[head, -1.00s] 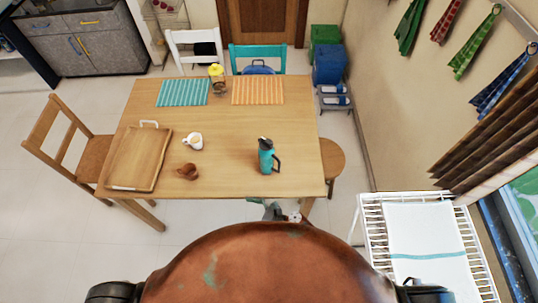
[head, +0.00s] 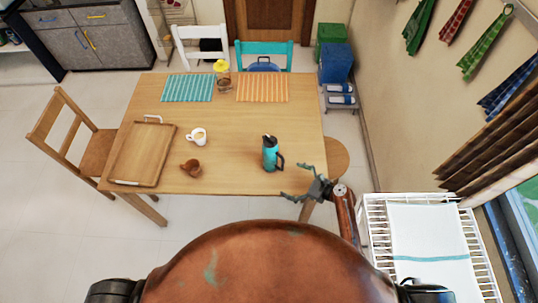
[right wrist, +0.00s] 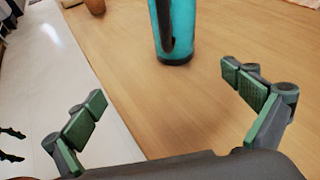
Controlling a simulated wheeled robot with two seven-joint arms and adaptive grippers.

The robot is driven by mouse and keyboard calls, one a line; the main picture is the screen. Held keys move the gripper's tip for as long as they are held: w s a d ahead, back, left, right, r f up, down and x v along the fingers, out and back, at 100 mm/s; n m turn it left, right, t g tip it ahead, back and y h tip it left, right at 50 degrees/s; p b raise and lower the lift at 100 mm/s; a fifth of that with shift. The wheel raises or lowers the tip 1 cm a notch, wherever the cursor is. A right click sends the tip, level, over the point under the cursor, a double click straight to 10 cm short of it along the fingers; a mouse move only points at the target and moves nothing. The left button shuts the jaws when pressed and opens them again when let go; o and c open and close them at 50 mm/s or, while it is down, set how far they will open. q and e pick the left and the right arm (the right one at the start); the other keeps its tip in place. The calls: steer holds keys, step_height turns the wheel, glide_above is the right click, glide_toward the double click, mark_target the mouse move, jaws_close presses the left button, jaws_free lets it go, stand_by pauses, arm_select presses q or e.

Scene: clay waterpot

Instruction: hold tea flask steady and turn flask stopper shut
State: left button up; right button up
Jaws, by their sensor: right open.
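The teal tea flask (head: 269,157) stands upright near the front right of the wooden table, its dark handle facing right. Its stopper (head: 267,139) shows small at the top; how far it is turned cannot be told. My right gripper (head: 294,182) is open and empty at the table's front edge, right of and nearer than the flask. In the right wrist view the flask's lower body (right wrist: 181,35) stands beyond the open fingers (right wrist: 163,84), apart from them; its top is out of frame. Dark finger-like parts, perhaps my left gripper (right wrist: 12,145), show at that view's left edge.
A wooden tray (head: 140,155), a white cup (head: 197,136) and a brown clay pot (head: 191,169) are on the table's left side. Two striped mats and a yellow-topped jar (head: 222,75) lie at the back. The tabletop around the flask is clear.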

mark_target(278, 168)
steer(key=shift+w+d+r+m+t+y, duration=0.15)
steer(key=shift+w+d+r+m+t, duration=0.15)
steer(key=shift+w+m, duration=0.15)
steer(key=shift+w+d+r+m+t+y, duration=0.2)
steer(key=shift+w+d+m, duration=0.1)
steer(key=shift+m, duration=0.25)
steer(key=shift+w+a+f+b, duration=0.25)
steer(key=shift+w+a+b, duration=0.15)
steer(key=shift+b, duration=0.3)
steer(key=b+x, duration=0.3)
steer(key=x, duration=0.1)
steer(key=shift+w+a+f, duration=0.15)
steer(key=shift+a+f, duration=0.1)
steer(key=shift+a, duration=0.1)
steer(key=x, duration=0.2)
steer(key=shift+w+a, duration=0.2)
steer(key=shift+a, duration=0.1)
steer(key=shift+w+a+f, duration=0.1)
steer(key=shift+w+a, duration=0.2)
steer(key=shift+a, duration=0.15)
